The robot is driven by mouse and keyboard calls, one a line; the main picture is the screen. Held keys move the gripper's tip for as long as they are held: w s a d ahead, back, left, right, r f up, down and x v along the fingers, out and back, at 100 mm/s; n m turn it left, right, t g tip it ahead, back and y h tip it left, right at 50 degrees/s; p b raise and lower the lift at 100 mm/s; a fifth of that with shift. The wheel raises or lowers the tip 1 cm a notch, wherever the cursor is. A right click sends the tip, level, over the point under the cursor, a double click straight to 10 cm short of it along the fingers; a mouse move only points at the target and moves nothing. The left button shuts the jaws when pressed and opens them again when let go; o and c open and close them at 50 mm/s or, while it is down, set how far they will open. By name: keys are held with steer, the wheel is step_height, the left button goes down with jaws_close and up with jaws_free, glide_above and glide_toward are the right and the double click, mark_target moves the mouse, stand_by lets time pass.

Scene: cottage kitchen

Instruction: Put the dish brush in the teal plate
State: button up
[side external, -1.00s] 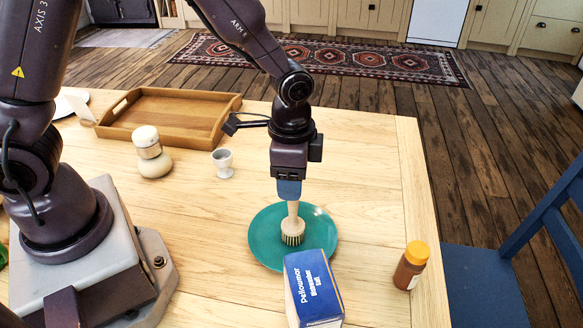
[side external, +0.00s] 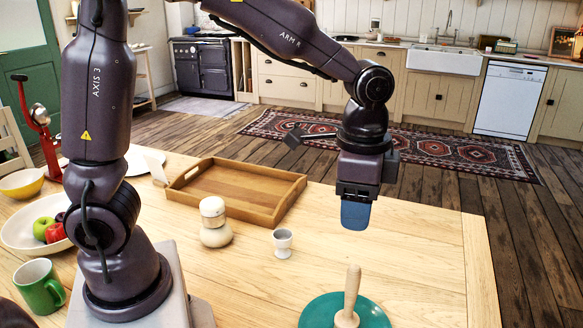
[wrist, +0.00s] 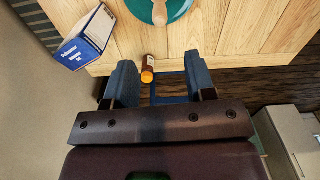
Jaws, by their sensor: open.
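The dish brush (side external: 351,295) stands upright on the teal plate (side external: 378,316), handle up, in the side view; the frame's lower edge cuts off its head and the plate's front. My gripper (side external: 356,215) is above the brush, clear of the handle tip. Its blue fingers overlap in the side view. In the wrist view my gripper (wrist: 160,65) shows two fingers spread apart with nothing held between them. The brush handle (wrist: 159,12) and the teal plate (wrist: 181,9) show at the top edge there.
An orange-capped bottle (wrist: 148,68) and a blue-and-white box (wrist: 88,36) are near the table edge in the wrist view. A white egg cup (side external: 283,243), a cream mill (side external: 214,222) and a wooden tray (side external: 240,190) stand behind the plate. The table right of the egg cup is clear.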

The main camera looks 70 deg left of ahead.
steer(key=s+a+r+n+t, duration=0.2)
steer(key=s+a+r+n, duration=0.1)
steer(key=s, duration=0.4)
steer(key=s+a+r+n+t, duration=0.3)
steer(key=s+a+r+n, duration=0.1)
steer(key=s+a, duration=0.1)
steer(key=shift+s+r+n, duration=0.25)
steer(key=shift+s+n, duration=0.15)
steer(key=shift+s, duration=0.5)
